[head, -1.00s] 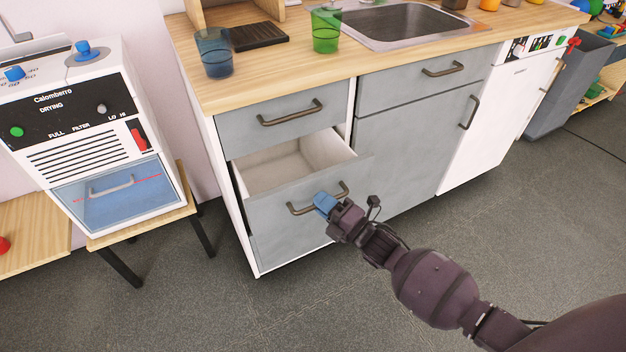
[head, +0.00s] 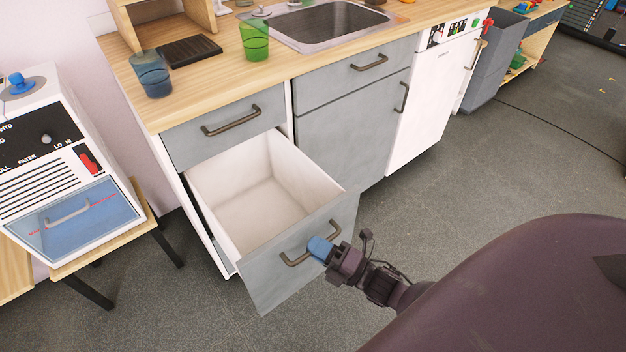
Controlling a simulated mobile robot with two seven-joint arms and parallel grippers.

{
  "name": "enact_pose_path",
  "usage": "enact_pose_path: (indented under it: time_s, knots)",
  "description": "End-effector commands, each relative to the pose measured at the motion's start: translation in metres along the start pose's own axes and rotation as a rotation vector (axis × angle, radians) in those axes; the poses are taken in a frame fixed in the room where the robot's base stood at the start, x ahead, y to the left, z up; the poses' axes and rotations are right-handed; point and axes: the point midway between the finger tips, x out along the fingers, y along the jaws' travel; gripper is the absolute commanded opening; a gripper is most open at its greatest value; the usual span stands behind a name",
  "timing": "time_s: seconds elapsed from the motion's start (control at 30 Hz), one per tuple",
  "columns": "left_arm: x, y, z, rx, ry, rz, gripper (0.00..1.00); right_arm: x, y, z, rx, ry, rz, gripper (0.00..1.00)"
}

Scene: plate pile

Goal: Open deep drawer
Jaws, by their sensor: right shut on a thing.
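The deep drawer (head: 300,262) is the lower left drawer of the grey kitchen cabinet. It is pulled far out, and its white inside (head: 262,205) shows empty. Its bronze bar handle (head: 294,261) is on the front panel. My right gripper (head: 320,248), with blue fingertips, is shut on the right part of this handle. My left gripper is not in view.
A shallow drawer (head: 225,130) above is closed. A blue cup (head: 152,75) and a green cup (head: 254,40) stand on the wooden counter near the sink (head: 325,24). Grey floor (head: 480,165) is clear at right.

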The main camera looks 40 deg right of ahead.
Motion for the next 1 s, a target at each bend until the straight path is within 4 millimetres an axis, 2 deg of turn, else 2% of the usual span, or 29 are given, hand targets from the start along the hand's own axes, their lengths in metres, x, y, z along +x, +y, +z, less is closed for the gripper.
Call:
enact_pose_path:
  time_s: [0.27, 0.3, 0.47, 0.77, 0.87, 1.0]
  knots:
    - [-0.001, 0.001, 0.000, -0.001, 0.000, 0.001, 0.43, 0.000, 0.000, 0.000, 0.000, 0.000, 0.000, 0.00]
    - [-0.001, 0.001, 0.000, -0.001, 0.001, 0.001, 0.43, 0.000, 0.000, 0.000, 0.000, 0.000, 0.000, 0.14]
    - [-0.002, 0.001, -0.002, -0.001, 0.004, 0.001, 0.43, 0.000, 0.000, 0.000, 0.000, 0.000, 0.000, 0.37]
    - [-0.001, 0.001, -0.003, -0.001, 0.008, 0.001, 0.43, -0.001, 0.000, 0.000, 0.000, 0.000, -0.001, 0.37]
    - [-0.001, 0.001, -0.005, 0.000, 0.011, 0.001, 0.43, -0.008, 0.000, 0.000, 0.000, -0.001, -0.001, 0.37]
    - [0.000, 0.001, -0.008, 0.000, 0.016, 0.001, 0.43, -0.028, 0.000, 0.001, -0.001, -0.002, -0.003, 0.37]
